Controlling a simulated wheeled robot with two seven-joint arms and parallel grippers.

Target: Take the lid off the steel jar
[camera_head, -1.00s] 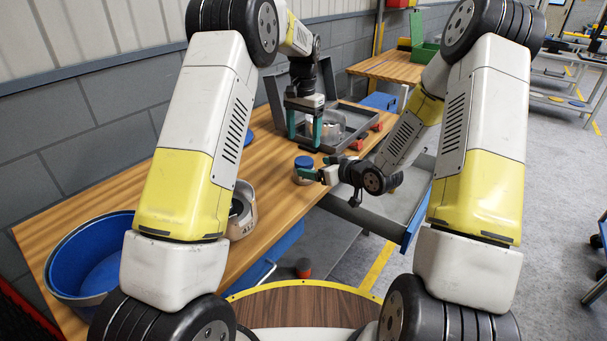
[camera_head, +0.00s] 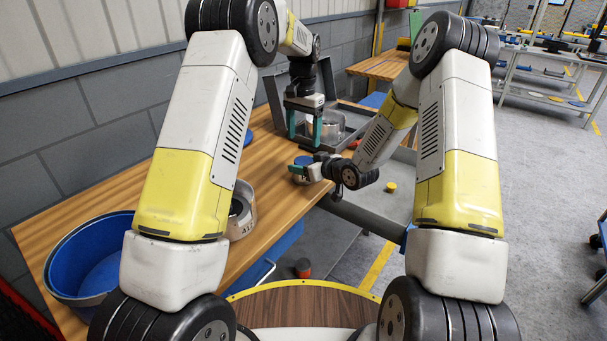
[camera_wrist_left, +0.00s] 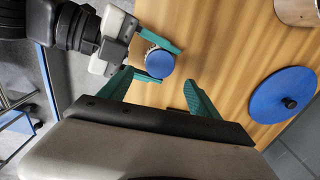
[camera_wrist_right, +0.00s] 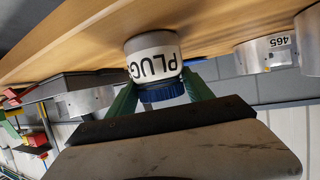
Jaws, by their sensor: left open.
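The steel jar with a blue lid (camera_head: 301,161) stands on the wooden table; the right wrist view shows its PLUGS label (camera_wrist_right: 152,62) and the blue lid rim (camera_wrist_right: 163,92). The left wrist view shows the lid (camera_wrist_left: 160,63) from above, on the jar. My right gripper (camera_head: 296,171) has one finger on each side of the jar at about lid height; whether the fingers press on it I cannot tell. My left gripper (camera_head: 303,142) is open and empty, pointing down above the table just behind the jar.
A grey tray (camera_head: 365,110) with a metal container (camera_head: 333,122) lies behind the jar. A blue disc with a black knob (camera_wrist_left: 283,95) lies on the table. A blue-lined bin (camera_head: 62,250) and another container (camera_head: 244,222) stand nearer me.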

